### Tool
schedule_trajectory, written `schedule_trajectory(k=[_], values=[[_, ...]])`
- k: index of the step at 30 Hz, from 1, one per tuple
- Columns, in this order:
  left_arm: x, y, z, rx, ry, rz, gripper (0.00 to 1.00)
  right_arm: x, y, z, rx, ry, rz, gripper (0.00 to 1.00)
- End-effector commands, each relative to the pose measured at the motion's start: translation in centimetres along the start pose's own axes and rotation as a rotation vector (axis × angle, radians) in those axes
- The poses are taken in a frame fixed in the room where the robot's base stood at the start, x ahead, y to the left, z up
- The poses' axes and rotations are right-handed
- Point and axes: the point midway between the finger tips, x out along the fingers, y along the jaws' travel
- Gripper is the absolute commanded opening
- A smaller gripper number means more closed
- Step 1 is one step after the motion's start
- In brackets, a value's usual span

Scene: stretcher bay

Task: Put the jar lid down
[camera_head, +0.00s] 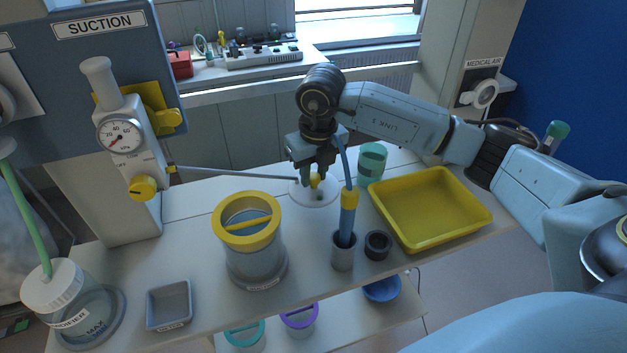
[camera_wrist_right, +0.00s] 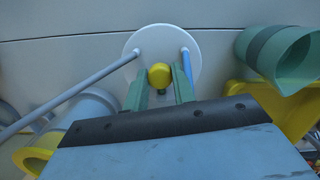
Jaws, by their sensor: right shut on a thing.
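The jar lid (camera_head: 302,196) is a pale round disc with a yellow knob, seen over the back middle of the worktop. In the right wrist view, the white lid (camera_wrist_right: 148,42) lies just beyond my fingers, with its yellow knob (camera_wrist_right: 159,75) between the green fingertips. My right gripper (camera_head: 314,178) points down and is shut on the knob. A grey-blue hose runs from the lid to the suction regulator (camera_head: 123,137), and a blue tube goes to the yellow-collared wand. I cannot tell whether the lid touches the worktop. My left gripper is not in view.
A clear jar with a yellow rim and crossbar (camera_head: 250,222) stands left of the lid. A green cup (camera_head: 371,163), yellow tray (camera_head: 425,207), wand holder (camera_head: 343,254) and black ring (camera_head: 377,246) are to the right. A small grey tray (camera_head: 169,305) sits front left.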

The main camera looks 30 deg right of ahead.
Motion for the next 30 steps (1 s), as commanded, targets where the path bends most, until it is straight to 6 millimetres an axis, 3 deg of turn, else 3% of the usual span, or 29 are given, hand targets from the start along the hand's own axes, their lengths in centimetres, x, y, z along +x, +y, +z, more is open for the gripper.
schedule_trajectory(k=[6,16,17,21,30], values=[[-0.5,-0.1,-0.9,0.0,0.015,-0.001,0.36,2.8,0.0,-0.4,0.0,0.002,0.0,0.0],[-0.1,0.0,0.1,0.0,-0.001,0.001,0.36,3.2,0.0,-0.4,0.0,0.0,0.0,0.0],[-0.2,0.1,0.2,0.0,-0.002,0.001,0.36,3.2,0.0,-0.4,0.0,0.0,0.0,0.28],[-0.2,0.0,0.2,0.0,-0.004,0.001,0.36,3.1,0.0,-0.4,0.0,0.0,0.0,0.47],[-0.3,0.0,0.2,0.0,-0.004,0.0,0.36,3.0,0.0,-0.4,0.0,0.0,0.0,0.48]])
